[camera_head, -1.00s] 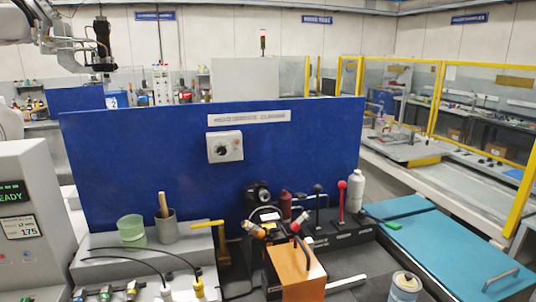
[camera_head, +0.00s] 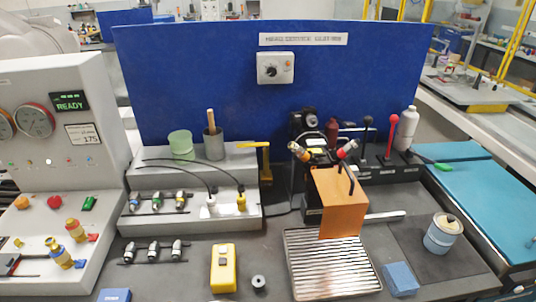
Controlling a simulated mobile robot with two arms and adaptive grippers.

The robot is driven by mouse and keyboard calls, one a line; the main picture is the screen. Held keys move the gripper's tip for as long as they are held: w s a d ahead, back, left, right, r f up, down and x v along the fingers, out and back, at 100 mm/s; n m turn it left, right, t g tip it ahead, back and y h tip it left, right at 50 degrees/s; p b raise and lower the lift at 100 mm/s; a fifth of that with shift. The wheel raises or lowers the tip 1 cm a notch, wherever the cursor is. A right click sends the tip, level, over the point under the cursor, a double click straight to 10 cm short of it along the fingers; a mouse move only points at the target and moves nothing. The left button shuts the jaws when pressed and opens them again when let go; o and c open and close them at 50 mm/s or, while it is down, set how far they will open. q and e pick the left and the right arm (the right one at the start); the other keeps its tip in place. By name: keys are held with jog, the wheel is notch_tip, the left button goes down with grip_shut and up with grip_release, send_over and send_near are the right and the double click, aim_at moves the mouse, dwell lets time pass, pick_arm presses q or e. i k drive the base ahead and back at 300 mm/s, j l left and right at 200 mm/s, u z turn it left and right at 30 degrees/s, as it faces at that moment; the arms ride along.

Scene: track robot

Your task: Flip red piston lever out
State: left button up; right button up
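A lever with a red knob (camera_head: 393,123) on a thin red stem stands upright on a black base at the right of the bench, in front of the blue panel. A lever with a black knob (camera_head: 366,121) stands just left of it. Which part is the red piston lever is not marked; the red-knobbed one is the clearest red lever. A green-tipped handle (camera_head: 442,167) lies low to its right. Neither of my grippers is in view, and nothing touches the levers.
A white bottle (camera_head: 407,128) stands close right of the red knob. A blue can (camera_head: 441,236), yellow box (camera_head: 223,268) and grey console (camera_head: 100,90) are nearby.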

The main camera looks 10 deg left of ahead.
aim_at(394, 119)
jog(key=l+u, duration=0.25)
jog(key=u, duration=0.2)
jog(key=l+u, duration=0.55)
jog(key=u, duration=0.3)
jog(key=k+l+u, duration=0.1)
jog(key=l, duration=0.3)
jog(key=k+l, duration=0.2)
jog(key=l, duration=0.25)
jog(key=k+l+u, duration=0.15)
jog(key=l, duration=0.25)
jog(key=k+l, duration=0.15)
jog(key=l, duration=0.25)
jog(key=k+l+u, duration=0.15)
jog(key=l, duration=0.25)
jog(key=k+l, duration=0.25)
jog(key=i+l+u, duration=0.05)
jog(key=l, duration=0.05)
